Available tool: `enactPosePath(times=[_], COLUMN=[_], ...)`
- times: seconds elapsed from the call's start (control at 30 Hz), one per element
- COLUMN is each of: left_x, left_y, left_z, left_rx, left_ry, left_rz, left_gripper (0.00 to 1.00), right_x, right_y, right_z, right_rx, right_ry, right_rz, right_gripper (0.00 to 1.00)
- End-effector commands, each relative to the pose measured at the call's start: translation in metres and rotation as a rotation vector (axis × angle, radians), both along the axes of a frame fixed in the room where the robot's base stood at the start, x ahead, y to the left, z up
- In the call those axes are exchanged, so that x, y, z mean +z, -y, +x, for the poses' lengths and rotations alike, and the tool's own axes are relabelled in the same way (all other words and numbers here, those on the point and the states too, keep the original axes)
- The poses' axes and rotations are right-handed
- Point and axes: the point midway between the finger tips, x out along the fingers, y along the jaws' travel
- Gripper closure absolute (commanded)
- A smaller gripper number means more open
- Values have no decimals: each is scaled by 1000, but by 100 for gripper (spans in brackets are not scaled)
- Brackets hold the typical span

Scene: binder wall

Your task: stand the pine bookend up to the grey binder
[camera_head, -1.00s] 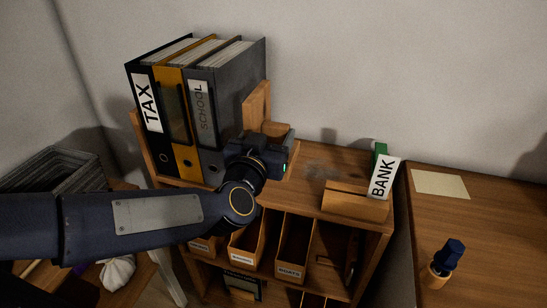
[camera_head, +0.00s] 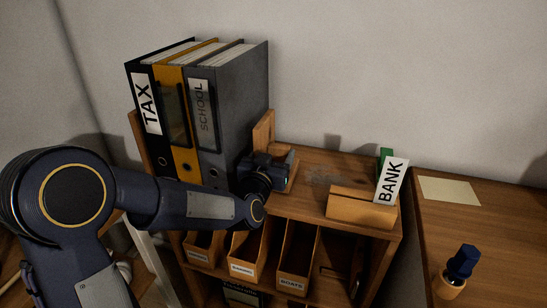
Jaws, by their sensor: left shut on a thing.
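The grey binder (camera_head: 232,105), labelled SCHOOL, stands upright at the right end of the binder row on the shelf top. The pine bookend (camera_head: 264,130) is at its right side, with its upright plate vertical and its foot low over the shelf top. I cannot tell whether plate and binder touch, or whether the foot rests on the wood. My left gripper (camera_head: 277,171) reaches in from the left across the binder's front and is shut on the bookend, hiding its lower front part. My right gripper is out of view.
A black TAX binder (camera_head: 146,125) and a yellow binder (camera_head: 178,125) stand left of the grey one. A wooden block (camera_head: 361,210) with a BANK card (camera_head: 391,181) stands at the shelf top's right. Between it and the bookend the top (camera_head: 322,163) is clear.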

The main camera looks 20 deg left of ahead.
Motion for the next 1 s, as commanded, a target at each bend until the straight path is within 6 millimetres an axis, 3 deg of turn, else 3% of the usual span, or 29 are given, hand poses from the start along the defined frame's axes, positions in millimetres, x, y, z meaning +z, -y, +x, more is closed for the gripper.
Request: enactPosePath(times=[0.37,0.4,0.53,0.9,1.0], left_x=[-2,-3,-3,2,0], left_y=[0,0,0,0,0], left_z=[0,0,0,0,-12], left_rx=[0,0,0,0,-1], left_ry=[8,3,2,2,1], left_rz=[0,0,0,0,0], left_gripper=[81,30,12,10,10], right_x=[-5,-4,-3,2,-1], right_y=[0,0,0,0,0], right_z=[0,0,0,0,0], right_rx=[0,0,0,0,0], right_ry=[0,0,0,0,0], right_rz=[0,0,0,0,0], right_gripper=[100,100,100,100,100])
